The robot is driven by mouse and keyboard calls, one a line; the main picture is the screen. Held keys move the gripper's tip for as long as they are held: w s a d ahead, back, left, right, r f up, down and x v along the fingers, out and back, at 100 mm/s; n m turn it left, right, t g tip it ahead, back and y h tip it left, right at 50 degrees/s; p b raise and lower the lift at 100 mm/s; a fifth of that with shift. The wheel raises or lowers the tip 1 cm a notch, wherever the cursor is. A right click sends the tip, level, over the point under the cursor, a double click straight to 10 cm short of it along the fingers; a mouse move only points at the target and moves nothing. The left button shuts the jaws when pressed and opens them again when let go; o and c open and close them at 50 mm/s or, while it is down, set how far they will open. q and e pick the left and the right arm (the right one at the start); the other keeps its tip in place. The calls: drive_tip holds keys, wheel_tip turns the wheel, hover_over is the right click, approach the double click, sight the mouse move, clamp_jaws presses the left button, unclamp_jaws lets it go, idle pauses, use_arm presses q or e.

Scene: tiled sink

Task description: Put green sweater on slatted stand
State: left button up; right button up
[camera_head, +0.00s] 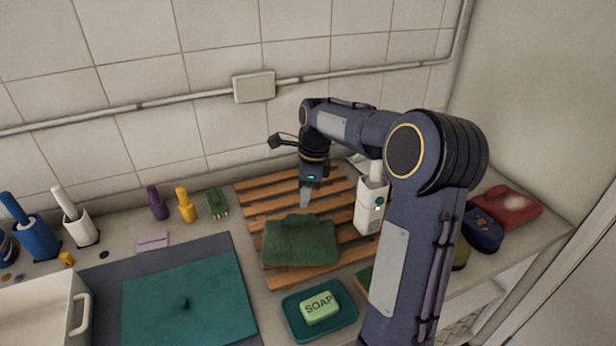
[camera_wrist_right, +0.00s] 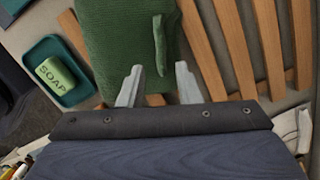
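The green sweater (camera_head: 300,241), folded into a thick bundle, lies on the wooden slatted stand (camera_head: 262,206), towards its front. My right gripper (camera_head: 305,198) is above the stand, just behind the sweater, pointing down. My left gripper is in neither view.
A teal dish with green soap (camera_head: 319,307) sits in front of the stand. A white bottle (camera_head: 369,207) stands at the stand's right side, close to my arm. A teal mat (camera_head: 190,299) lies left. Red and blue items (camera_head: 507,206) lie far right.

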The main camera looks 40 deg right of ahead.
wheel_tip(320, 180, up, 6)
drive_tip(key=s+a+r+n+t, duration=0.1)
drive_tip(key=s+a+r+n, duration=0.1)
drive_tip(key=s+a+n, duration=0.45)
drive_tip(key=s+a+f+n+t+y, duration=0.1)
drive_tip(key=s+a+f+n, duration=0.2)
drive_tip(key=s+a+n, duration=0.4)
drive_tip(key=s+a+f+n+t+y, duration=0.1)
drive_tip(key=s+a+f+n, duration=0.3)
drive_tip(key=s+n, duration=0.5)
drive_tip(key=a+n+t, duration=0.1)
drive_tip(key=a+n, duration=0.1)
drive_tip(key=shift+s+a, duration=0.35)
drive_tip(key=shift+s, duration=0.05)
